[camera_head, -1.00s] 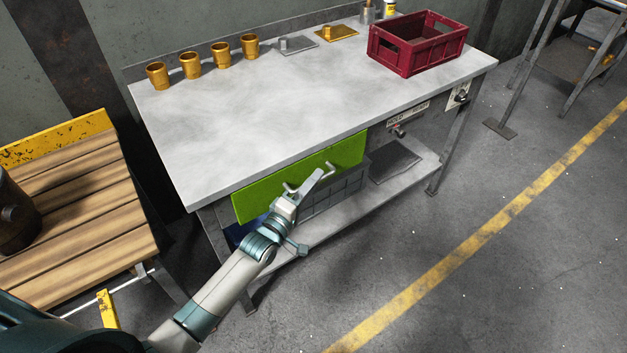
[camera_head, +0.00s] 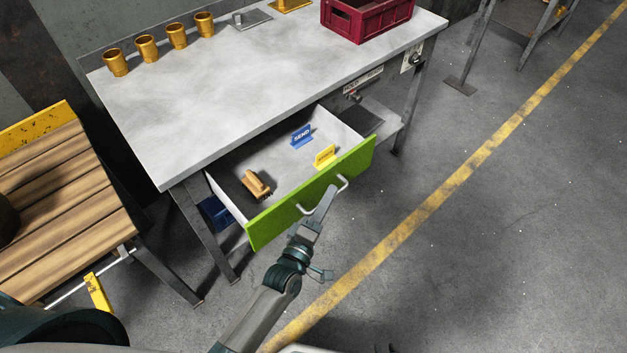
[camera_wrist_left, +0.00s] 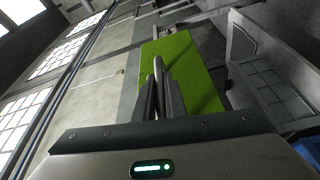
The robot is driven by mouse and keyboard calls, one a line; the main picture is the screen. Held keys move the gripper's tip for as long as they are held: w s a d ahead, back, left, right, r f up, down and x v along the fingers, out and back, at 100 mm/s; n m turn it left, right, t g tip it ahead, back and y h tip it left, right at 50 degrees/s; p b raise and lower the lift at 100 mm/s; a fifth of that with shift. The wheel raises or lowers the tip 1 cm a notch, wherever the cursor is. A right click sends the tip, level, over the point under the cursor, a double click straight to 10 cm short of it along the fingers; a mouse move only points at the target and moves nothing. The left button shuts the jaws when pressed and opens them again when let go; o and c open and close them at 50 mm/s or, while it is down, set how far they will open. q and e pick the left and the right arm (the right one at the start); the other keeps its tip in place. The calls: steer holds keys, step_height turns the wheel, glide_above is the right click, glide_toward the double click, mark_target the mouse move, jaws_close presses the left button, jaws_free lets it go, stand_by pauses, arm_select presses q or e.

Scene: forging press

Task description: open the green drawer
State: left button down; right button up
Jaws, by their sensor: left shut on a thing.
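The green drawer (camera_head: 312,190) stands well out from under the workbench, its inside showing. In it lie a brown brush (camera_head: 256,184), a blue sign (camera_head: 301,136) and a yellow sign (camera_head: 325,156). Its front carries a silver handle (camera_head: 342,184). My left gripper (camera_head: 326,204) is at the handle and shut on it. In the left wrist view the fingers (camera_wrist_left: 158,92) close around the handle bar in front of the green drawer front (camera_wrist_left: 185,70). My right gripper is not in view.
The workbench top (camera_head: 230,90) holds several brass cups (camera_head: 146,48) and a red crate (camera_head: 366,16). A wooden slatted bench (camera_head: 60,210) stands at the left. The floor (camera_head: 490,230) right of the drawer is clear.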

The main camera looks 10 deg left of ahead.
arm_select(q)
steer(key=s+d, duration=0.6)
steer(key=d, duration=0.2)
steer(key=shift+s+p, duration=0.25)
steer(key=shift+p, duration=0.1)
arm_select(e)
steer(key=shift+w+a+r+t, duration=0.1)
steer(key=shift+a+r+t, duration=0.15)
steer(key=shift+r, duration=0.2)
arm_select(q)
steer(key=shift+d, duration=0.1)
steer(key=c, duration=1.8)
jaws_free()
